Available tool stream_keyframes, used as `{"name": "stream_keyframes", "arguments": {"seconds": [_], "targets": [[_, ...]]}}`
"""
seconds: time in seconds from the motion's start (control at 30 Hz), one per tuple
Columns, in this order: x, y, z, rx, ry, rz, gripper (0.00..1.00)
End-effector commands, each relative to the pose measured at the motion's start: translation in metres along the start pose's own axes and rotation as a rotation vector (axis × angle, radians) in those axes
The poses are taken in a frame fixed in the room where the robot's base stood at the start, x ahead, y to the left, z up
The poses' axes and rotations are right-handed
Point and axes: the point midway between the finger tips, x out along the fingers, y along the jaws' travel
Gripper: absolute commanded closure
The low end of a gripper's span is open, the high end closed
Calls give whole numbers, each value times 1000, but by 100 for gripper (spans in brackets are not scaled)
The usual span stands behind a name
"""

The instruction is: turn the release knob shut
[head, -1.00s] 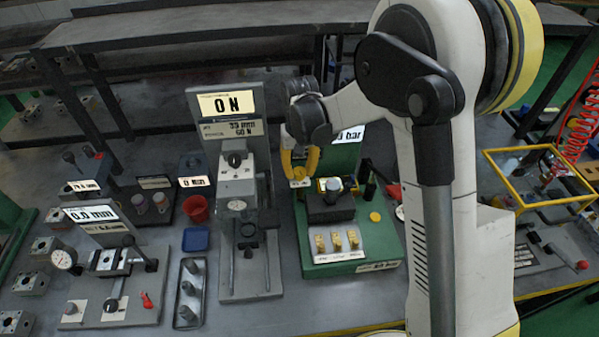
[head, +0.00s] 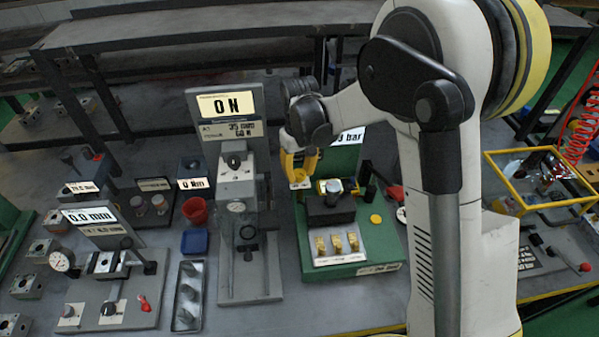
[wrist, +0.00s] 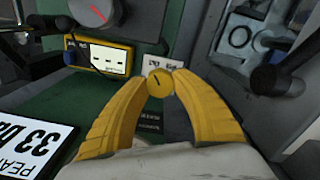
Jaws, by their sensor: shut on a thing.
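The release knob (wrist: 158,82) is a small round yellow knob with a dark line across its face, in the middle of the wrist view. My gripper (wrist: 160,80) has its yellow fingers shut on it, one fingertip at each side. In the head view my gripper (head: 300,168) points down at the back left of the green test stand (head: 382,240). The knob is hard to tell from the fingers there. A white pressure display (wrist: 25,150) in the wrist view reads "33 ba", partly cut off; in the head view my arm partly covers it.
A grey press (head: 238,185) with an "ON" or "0 N" display stands close left of my gripper. A dark block (head: 330,208) sits on the stand, behind a white plate with brass parts (head: 338,245). A yellow-framed basket (head: 540,180) is at the right.

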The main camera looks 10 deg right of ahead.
Motion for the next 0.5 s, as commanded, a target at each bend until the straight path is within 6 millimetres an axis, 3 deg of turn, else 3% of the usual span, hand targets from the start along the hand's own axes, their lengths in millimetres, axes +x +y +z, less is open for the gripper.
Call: {"name": "stream_keyframes", "arguments": {"seconds": [0.13, 0.17, 0.2, 0.5], "targets": [[0, 0, 0, 0, -1, 0, 99], [0, 0, 0, 0, -1, 0, 60], [0, 0, 0, 0, -1, 0, 48], [0, 0, 0, 1, 0, 0, 45]]}}
